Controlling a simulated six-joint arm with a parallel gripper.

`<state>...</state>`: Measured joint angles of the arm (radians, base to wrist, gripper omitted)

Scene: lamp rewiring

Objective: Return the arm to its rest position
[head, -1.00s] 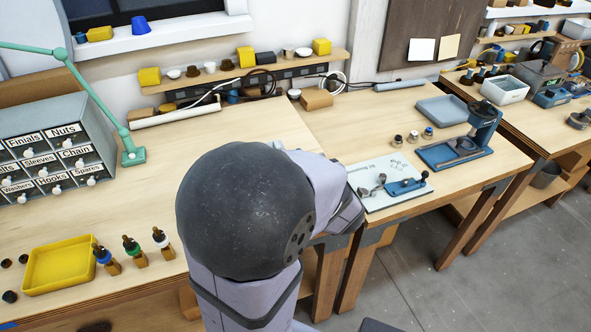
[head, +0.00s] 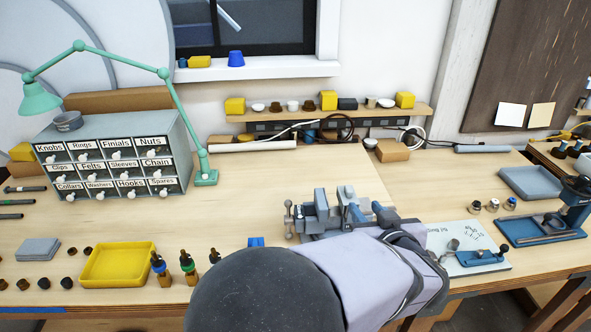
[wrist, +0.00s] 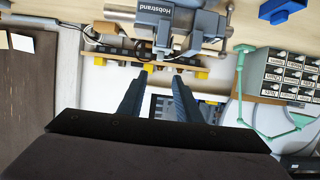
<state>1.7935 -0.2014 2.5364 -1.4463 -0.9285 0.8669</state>
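My gripper (wrist: 161,76) shows in the wrist view with its two dark fingers apart and nothing between them. In that upside-down view a grey bench vise (wrist: 172,14) marked "Hobstrand" shows beyond the fingertips. In the head view my arm reaches in from the bottom centre over the front of the wooden bench (head: 330,176). The vise (head: 318,212) stands just beyond it, and my arm hides part of it. The finger ends show only partly there, close to the vise in the picture. I cannot tell whether they touch it.
A labelled drawer cabinet (head: 112,160), a green lamp (head: 186,125), a yellow tray (head: 118,263) and several small bottles (head: 188,266) are at left. A white board (head: 468,247) with a blue fixture and a blue press (head: 560,222) are at right.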

